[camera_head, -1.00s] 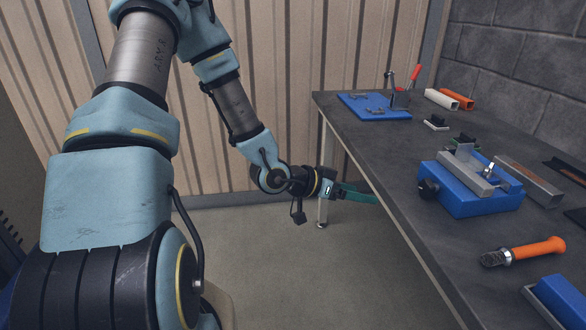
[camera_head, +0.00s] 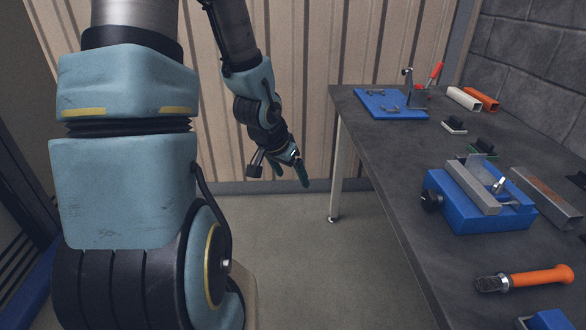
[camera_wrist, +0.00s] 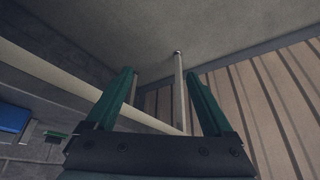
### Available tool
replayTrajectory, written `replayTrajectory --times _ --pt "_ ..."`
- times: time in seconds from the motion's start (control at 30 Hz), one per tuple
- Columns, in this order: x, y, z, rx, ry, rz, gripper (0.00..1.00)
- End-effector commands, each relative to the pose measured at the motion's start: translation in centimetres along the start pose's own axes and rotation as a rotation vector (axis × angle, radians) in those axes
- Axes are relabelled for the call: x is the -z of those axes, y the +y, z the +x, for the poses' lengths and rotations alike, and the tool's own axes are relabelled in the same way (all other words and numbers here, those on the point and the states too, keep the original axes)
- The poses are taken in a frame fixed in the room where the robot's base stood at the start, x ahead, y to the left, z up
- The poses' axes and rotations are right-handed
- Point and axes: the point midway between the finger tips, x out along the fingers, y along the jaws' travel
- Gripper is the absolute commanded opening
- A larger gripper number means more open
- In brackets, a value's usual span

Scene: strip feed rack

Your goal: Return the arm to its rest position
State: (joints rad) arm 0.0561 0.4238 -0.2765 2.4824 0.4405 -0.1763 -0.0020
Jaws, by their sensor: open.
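My gripper (camera_head: 290,170) hangs in free air left of the workbench (camera_head: 390,165) in the head view, pointing down and to the right. Its green fingers are apart with nothing between them. In the wrist view my gripper (camera_wrist: 160,95) also shows its two green fingers spread and empty. Beyond them are the floor, a pale bench leg (camera_wrist: 179,95) and the ribbed wall.
On the bench are a blue vise (camera_head: 480,205), an orange-handled tool (camera_head: 525,279), a blue plate (camera_head: 390,105) with small parts, and white and orange tubes (camera_head: 473,99). The ribbed wall (camera_head: 320,60) stands behind my arm. The floor between my body and the bench is clear.

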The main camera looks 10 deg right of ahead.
Motion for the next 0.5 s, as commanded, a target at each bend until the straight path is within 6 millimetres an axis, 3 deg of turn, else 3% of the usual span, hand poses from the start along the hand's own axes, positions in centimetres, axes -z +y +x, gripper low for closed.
replayTrajectory --times 0.17,0.5 --pt "-0.57 -0.91 -1.01 0.029 -0.028 -0.033 0.86" --pt "-0.7 -1.03 -1.13 0.033 -0.032 -0.039 0.86"
